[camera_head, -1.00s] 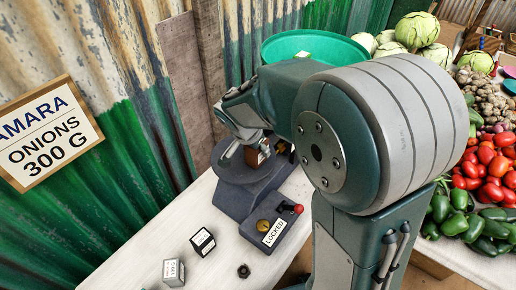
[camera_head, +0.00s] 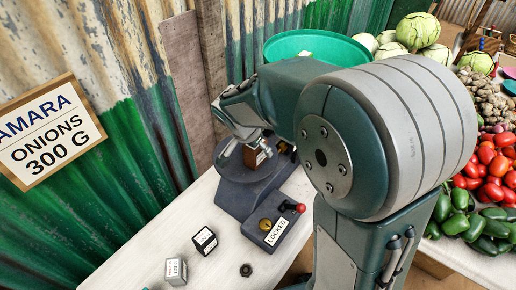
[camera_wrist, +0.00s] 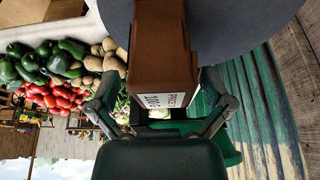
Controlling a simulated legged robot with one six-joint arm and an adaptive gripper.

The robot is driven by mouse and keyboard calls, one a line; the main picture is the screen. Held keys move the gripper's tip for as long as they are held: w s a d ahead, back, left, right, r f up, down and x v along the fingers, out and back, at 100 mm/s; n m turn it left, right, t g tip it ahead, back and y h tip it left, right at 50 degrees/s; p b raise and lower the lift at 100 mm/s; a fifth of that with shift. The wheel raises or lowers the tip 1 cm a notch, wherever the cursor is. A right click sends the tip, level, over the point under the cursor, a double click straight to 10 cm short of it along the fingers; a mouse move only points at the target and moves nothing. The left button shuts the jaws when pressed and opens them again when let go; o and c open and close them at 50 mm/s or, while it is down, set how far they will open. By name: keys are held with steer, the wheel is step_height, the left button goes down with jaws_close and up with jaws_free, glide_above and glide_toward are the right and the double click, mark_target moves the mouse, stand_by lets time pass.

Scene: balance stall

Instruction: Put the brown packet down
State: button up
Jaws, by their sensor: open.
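The brown packet (camera_head: 252,157) is at the dark grey pan of the balance (camera_head: 243,174), mostly hidden in the head view by my gripper (camera_head: 258,142). In the wrist view the packet (camera_wrist: 160,45) stands out large against the grey pan (camera_wrist: 235,25), with a white label reading 100 G at its near end. My gripper is open, with one finger on each side of the packet. Whether the fingers touch it is hard to tell. The balance has a LOCKED label and a red-knobbed lever (camera_head: 299,208).
Two small labelled blocks, one black and white (camera_head: 204,240) and one grey (camera_head: 176,271), stand on the white counter (camera_head: 140,250) with a dark nut (camera_head: 246,270). A corrugated wall with an onion sign (camera_head: 48,132) is at left; a green basin (camera_head: 315,46) and vegetables are behind and right.

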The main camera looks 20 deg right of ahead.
steer(key=v, duration=1)
steer(key=s+d+r+n+t+y, duration=0.1)
steer(key=s+d+n+y, duration=0.1)
steer(key=s+n, duration=0.3)
steer(key=s+d+r+n+t+y, duration=0.1)
steer(key=s+n, duration=0.5)
steer(key=s, duration=0.7)
steer(key=shift+s+d+t+y, duration=0.25)
steer(key=shift+d+t+y, duration=0.15)
steer(key=shift+t, duration=0.1)
steer(key=shift+r, duration=0.1)
